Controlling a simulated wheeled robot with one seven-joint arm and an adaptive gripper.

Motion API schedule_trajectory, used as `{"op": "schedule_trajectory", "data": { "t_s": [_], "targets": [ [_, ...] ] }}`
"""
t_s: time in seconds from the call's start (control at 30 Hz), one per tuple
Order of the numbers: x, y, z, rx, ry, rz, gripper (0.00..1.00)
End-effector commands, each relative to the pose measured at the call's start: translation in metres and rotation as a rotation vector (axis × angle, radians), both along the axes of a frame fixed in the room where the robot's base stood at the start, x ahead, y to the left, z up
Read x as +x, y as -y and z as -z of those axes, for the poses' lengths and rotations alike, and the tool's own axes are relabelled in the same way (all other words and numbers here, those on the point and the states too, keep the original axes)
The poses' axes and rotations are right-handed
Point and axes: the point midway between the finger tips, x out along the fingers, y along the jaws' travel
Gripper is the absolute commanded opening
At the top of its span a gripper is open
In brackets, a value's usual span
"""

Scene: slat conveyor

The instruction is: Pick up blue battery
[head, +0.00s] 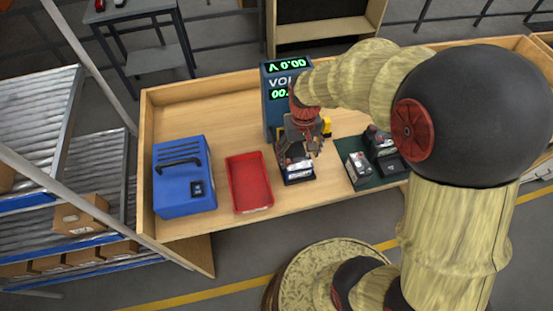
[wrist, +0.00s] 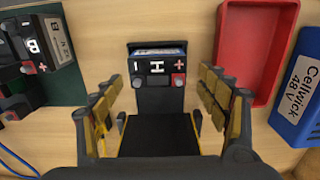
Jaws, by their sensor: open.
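The blue battery (head: 297,172) stands on the wooden workbench, dark with a blue band low on its side. In the wrist view its terminal face (wrist: 158,66) shows a minus mark, a red plus mark and a strip of blue. My gripper (head: 300,143) is over it and partly hides it in the head view. In the wrist view my gripper (wrist: 162,92) is open, with one finger on each side of the battery and gaps between. I cannot tell how far down the fingers reach.
A red tray (head: 249,205) and a blue box with a handle (head: 185,190) are to the left. A voltage meter (head: 273,80) stands behind. A green mat (head: 366,180) with several dark batteries (head: 380,140) is to the right. The bench has raised edges.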

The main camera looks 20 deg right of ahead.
Motion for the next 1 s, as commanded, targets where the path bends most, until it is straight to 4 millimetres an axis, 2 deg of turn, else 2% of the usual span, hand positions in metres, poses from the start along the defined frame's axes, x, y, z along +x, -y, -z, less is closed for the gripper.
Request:
{"op": "schedule_trajectory", "data": {
  "t_s": [0.07, 0.2, 0.7, 1.0],
  "targets": [
    [0.006, 0.0, 0.0, 0.0, 0.014, 0.001, 0.81],
    [0.007, 0.0, 0.013, 0.0, 0.019, 0.001, 0.89],
    [0.003, 0.002, 0.072, 0.0, 0.019, 0.001, 0.89],
    [0.003, 0.002, 0.075, 0.0, 0.021, 0.001, 0.89]
  ]
}}
